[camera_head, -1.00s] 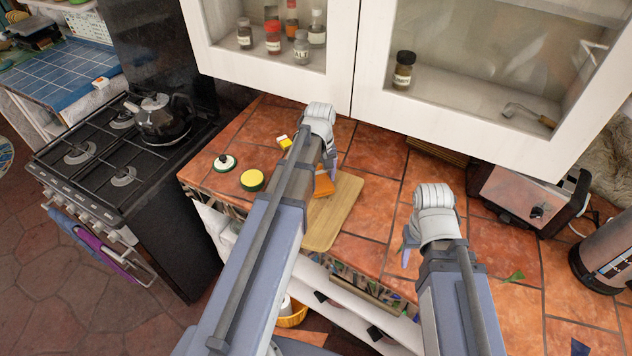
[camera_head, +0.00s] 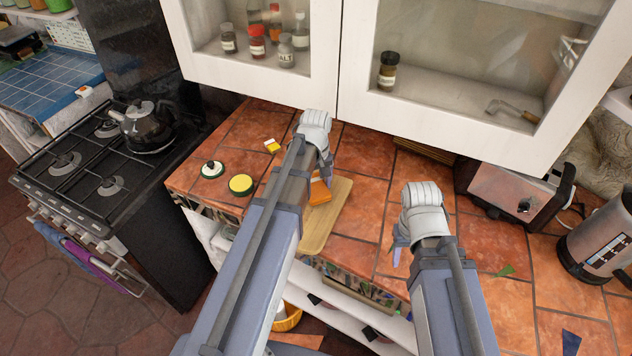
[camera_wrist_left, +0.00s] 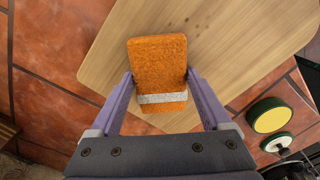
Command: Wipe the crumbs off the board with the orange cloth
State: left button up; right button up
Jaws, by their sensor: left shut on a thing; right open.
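The wooden board (camera_head: 318,232) lies on the tiled counter, partly hidden behind my left arm in the head view. The board also fills the upper part of the left wrist view (camera_wrist_left: 225,40). The orange cloth (camera_wrist_left: 158,65), a folded block with a pale band, is between the fingers of my left gripper (camera_wrist_left: 160,88), which is shut on it over the board. In the head view the cloth (camera_head: 320,190) shows beside my left wrist. My right gripper (camera_head: 399,246) is open and empty above the counter, right of the board.
A yellow-topped round item (camera_head: 241,184), a white lidded item (camera_head: 212,169) and a small yellow-and-white item (camera_head: 272,146) stand left of the board. A toaster (camera_head: 512,190) and a steel kettle (camera_head: 603,240) are at the right. Cabinets overhang the back.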

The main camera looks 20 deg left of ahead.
pick_arm(q)
jog(key=shift+s+a+f, duration=0.1)
jog(key=shift+s, duration=1.9)
pick_arm(e)
jog(key=shift+f, duration=0.15)
pick_arm(q)
jog(key=shift+s+a, duration=0.2)
jog(key=shift+s, duration=1.5)
jog(key=shift+s, duration=0.1)
jog(key=shift+s, duration=1.95)
jog(key=shift+a, duration=0.1)
jog(key=shift+w, duration=0.2)
jog(key=shift+w, duration=1.95)
pick_arm(e)
jog(key=shift+s, duration=0.1)
pick_arm(q)
jog(key=shift+w, duration=0.1)
